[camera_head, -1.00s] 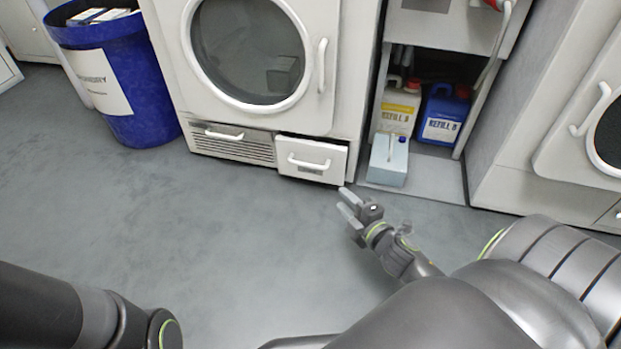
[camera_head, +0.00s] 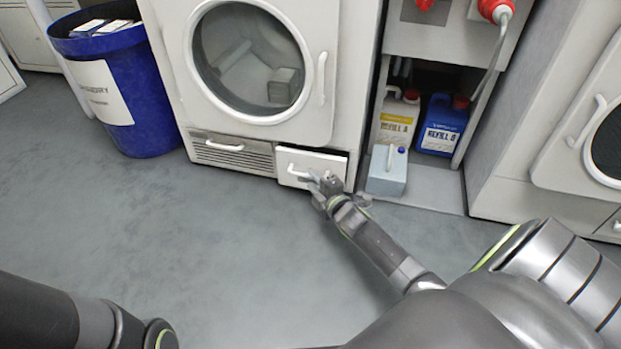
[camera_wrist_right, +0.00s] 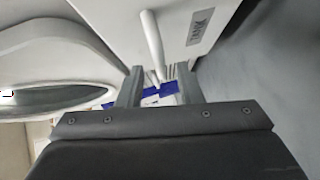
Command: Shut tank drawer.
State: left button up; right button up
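The tank drawer (camera_head: 299,160) is a small white front with a bar handle, low on the right of the white machine. It stands out a little from the machine. In the right wrist view its front (camera_wrist_right: 205,50) carries a "TANK" label, and its white handle (camera_wrist_right: 151,42) shows at close range. My right gripper (camera_head: 320,183) is at the drawer front, over the right part of the handle. In the wrist view the gripper's fingers (camera_wrist_right: 160,88) are apart, with the handle's end between them; contact is unclear. My left gripper is out of view; only part of my left arm shows.
The machine's round door (camera_head: 250,60) is above the drawer. A grey vent panel (camera_head: 232,150) is to its left. To the right, a pale blue container (camera_head: 386,172) stands before the Refill A (camera_head: 398,118) and Refill B (camera_head: 441,125) jugs. A blue bin (camera_head: 150,120) stands left. Floor is clear.

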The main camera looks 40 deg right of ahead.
aim_at(293, 165)
jog(key=shift+w+f, duration=0.2)
jog(key=shift+w, duration=1)
grip_shut()
